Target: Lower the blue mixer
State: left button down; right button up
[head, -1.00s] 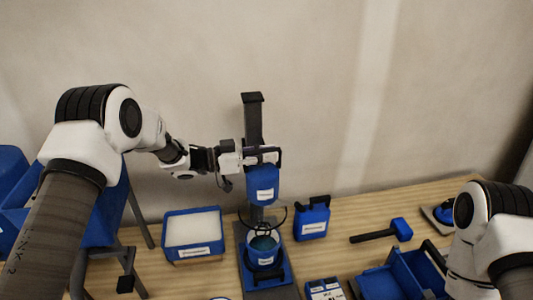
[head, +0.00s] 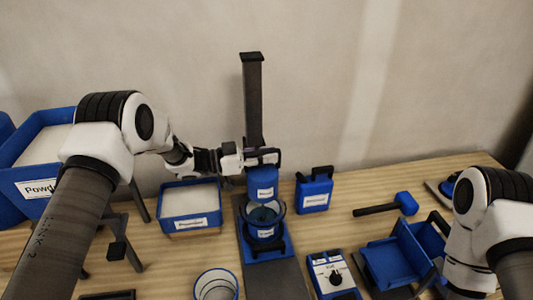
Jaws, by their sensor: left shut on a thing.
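The blue mixer (head: 263,185) is a blue motor body with a white label, mounted on a dark upright column (head: 253,100) at the middle of the bench. My left gripper (head: 250,158) is shut on the mixer at its top. Directly below the mixer body is a blue bucket (head: 265,232) with a white label, standing on the dark stand base. The mixer's lower end is at the bucket's mouth; its paddle is hard to make out. My right arm is at the right edge, but its gripper does not show.
A blue tray of pale material (head: 190,222) is left of the stand, and a blue jug (head: 314,190) is right of it. A blue mallet (head: 404,204), an open blue box (head: 392,262), a control box (head: 332,275) and a round container (head: 215,286) lie around.

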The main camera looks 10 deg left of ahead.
pick_arm(q)
jog(key=c, duration=1.3)
grip_release()
jog(key=shift+s+f, duration=0.1)
jog(key=shift+f, duration=0.25)
jog(key=o, duration=0.3)
jog(key=shift+a+r, duration=0.1)
jog(key=shift+a, duration=0.15)
jog(key=v, duration=1.1)
jog(key=shift+a, duration=0.2)
